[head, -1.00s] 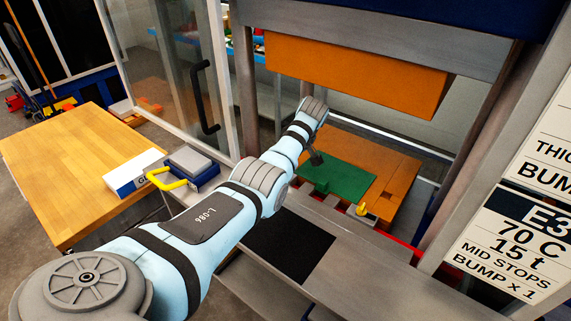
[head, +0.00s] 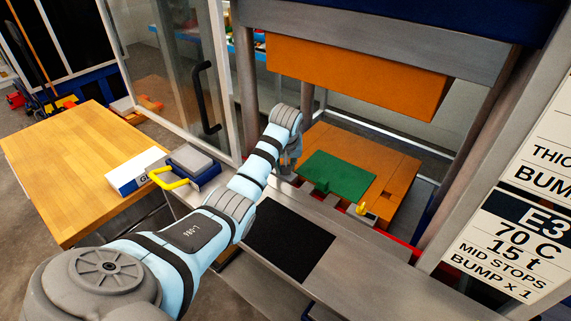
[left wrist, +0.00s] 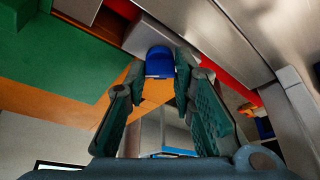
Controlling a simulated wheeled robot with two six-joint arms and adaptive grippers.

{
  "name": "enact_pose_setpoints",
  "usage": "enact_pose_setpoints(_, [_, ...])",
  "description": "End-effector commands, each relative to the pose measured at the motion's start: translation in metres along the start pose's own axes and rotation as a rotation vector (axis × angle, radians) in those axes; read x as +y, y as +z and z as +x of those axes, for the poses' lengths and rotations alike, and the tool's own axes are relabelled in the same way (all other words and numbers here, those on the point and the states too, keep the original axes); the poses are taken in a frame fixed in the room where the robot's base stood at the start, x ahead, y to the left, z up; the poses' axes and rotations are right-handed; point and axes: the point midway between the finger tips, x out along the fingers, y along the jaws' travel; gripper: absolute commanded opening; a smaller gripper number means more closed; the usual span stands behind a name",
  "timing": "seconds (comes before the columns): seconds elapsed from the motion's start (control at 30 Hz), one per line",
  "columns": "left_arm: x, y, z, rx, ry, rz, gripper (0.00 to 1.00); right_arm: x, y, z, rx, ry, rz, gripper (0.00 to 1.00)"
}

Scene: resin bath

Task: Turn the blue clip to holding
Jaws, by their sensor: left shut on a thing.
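The blue clip (left wrist: 159,62) shows in the left wrist view between the fingertips of my left gripper (left wrist: 158,72), near the edge of an orange plate. My left gripper is shut on it. In the head view my left gripper (head: 287,168) is at the front left corner of the orange lower platen (head: 397,162), and the clip is hidden there by the gripper and arm. I cannot tell which setting the clip is turned to. My right gripper is in neither view.
A green plate (head: 338,177) lies on the lower platen, under the raised orange upper block (head: 355,75). A yellow clip (head: 362,209) stands at the platen's front edge. A glass door (head: 180,70) with a black handle stands at left. A black mat (head: 290,240) lies clear in front.

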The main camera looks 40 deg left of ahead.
Motion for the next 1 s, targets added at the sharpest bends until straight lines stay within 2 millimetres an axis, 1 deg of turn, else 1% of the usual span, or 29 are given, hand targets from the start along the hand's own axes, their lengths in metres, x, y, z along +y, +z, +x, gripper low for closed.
enact_pose_setpoints(0.3, [-0.0027,-0.0022,-0.0008,0.005,0.112,0.271,0.00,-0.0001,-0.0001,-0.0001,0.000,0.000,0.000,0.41])
enact_pose_setpoints(0.6, [-0.0032,-0.0027,-0.0009,0.005,0.203,0.489,0.00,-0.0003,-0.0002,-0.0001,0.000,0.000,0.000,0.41])
enact_pose_setpoints(0.8, [-0.0037,-0.0030,-0.0006,0.005,0.240,0.580,0.00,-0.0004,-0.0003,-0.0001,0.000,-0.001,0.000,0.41])
enact_pose_setpoints(1.0, [-0.0037,-0.0029,-0.0004,0.005,0.259,0.626,0.00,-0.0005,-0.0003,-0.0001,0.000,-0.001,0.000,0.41])
